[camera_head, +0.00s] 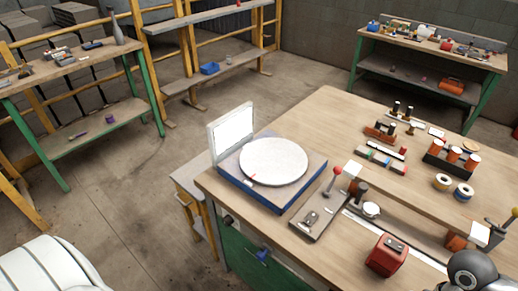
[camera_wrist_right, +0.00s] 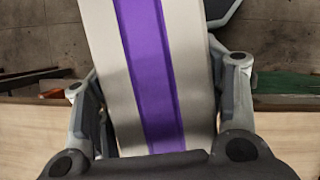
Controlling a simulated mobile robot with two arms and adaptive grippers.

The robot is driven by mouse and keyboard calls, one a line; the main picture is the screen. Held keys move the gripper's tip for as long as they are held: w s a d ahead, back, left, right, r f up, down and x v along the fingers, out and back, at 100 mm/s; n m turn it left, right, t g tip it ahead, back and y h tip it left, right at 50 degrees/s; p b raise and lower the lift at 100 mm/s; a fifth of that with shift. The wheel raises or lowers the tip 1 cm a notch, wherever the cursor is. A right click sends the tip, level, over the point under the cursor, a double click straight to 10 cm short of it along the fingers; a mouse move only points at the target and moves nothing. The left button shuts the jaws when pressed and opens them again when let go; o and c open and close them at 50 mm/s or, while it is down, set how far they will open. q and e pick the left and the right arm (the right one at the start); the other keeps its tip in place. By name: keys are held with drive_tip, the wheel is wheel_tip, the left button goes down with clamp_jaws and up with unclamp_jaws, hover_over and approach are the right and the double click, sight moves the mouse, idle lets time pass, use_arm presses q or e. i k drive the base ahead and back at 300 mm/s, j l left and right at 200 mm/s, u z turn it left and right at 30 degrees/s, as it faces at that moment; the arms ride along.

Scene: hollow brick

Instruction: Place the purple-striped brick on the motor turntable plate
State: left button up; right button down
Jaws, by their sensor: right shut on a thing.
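The purple-striped brick (camera_wrist_right: 158,70) fills the middle of the right wrist view. It is pale grey with a broad purple stripe along its length, and it leans slightly in the picture. My right gripper (camera_wrist_right: 160,95) is shut on it, with one finger on each side. The brick's far end runs out of the view. In the head view, the motor turntable plate (camera_head: 273,160) is a bare, round, pale disc on a blue-sided base (camera_head: 262,193) at the workbench's left corner. The brick and both grippers are out of the head view.
A white panel (camera_head: 232,133) stands upright behind the plate. A lever with a red knob (camera_head: 338,171) and a red box (camera_head: 387,256) are to its right on the workbench (camera_head: 318,120). Several small parts and spools lie farther right. My arm shows at bottom right.

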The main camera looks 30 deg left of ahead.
sight(274, 159)
drive_tip(key=j+z, duration=0.25)
drive_tip(key=j, duration=1.6)
